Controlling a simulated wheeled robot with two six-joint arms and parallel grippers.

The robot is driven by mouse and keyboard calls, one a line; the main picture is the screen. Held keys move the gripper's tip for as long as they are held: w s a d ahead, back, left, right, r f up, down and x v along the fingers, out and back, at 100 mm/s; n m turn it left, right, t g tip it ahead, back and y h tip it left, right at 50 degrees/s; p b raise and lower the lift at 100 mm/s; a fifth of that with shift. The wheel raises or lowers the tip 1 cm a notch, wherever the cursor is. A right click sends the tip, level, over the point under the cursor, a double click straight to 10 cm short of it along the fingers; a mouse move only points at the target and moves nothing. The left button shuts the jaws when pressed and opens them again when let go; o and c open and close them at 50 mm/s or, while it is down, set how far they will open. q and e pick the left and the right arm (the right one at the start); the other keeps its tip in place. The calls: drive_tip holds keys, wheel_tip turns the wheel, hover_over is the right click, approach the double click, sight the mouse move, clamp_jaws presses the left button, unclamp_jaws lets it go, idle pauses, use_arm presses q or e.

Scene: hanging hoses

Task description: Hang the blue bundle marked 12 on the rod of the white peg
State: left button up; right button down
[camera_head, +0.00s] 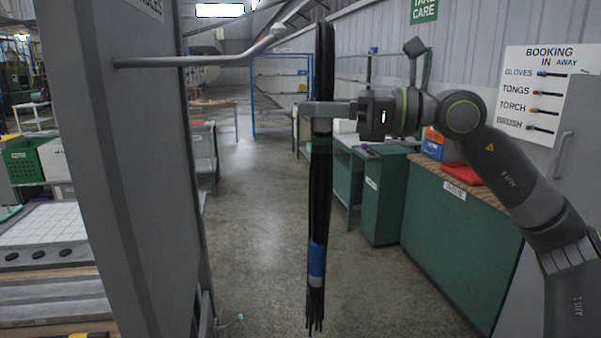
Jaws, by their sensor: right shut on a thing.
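My right gripper (318,109) comes in from the right and is shut on a long dark bundle (319,185), near its upper part. The bundle hangs almost upright in the air, with a blue band (317,260) low down and frayed lower ends. No number is readable on it. A pale rod (190,62) sticks out to the right from a grey upright panel (105,160) and bends upward at its outer end, near a whitish tip. In the picture the bundle is right of this tip, with a gap between them. My left gripper is not in view.
A green cabinet (455,235) with a wooden top stands at right, carrying a red item (461,174) and a blue-orange box (433,143). A white booking-in board (545,90) is on the wall behind. Open floor (262,190) lies between panel and cabinets.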

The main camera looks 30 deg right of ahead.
sight(331, 82)
drive_tip(key=r, duration=0.1)
drive_tip(key=s+r, duration=0.1)
drive_tip(key=r, duration=0.1)
drive_tip(key=shift+s+d, duration=0.3)
drive_tip(key=shift+s+r, duration=0.15)
drive_tip(key=shift+r, duration=0.2)
drive_tip(key=shift+w+a+f+p, duration=0.3)
drive_tip(key=shift+w+a+p, duration=0.9)
drive_tip(key=shift+a+p, duration=2.25)
drive_tip(key=shift+w+a+f+p, duration=0.3)
drive_tip(key=shift+w+a+p, duration=1.35)
drive_tip(key=shift+a, duration=3)
drive_tip(key=shift+s+a+f+b, duration=0.1)
drive_tip(key=shift+a+f+b, duration=0.1)
drive_tip(key=shift+f+b, duration=0.55)
drive_tip(key=shift+s+a+f+b, duration=0.1)
drive_tip(key=shift+a+f+b, duration=0.15)
drive_tip(key=shift+f+b, duration=0.5)
drive_tip(key=shift+s+a+f+b, duration=0.15)
drive_tip(key=shift+f+b, duration=0.3)
drive_tip(key=shift+f, duration=0.5)
drive_tip(key=c, duration=1)
unclamp_jaws()
drive_tip(key=shift+f, duration=0.15)
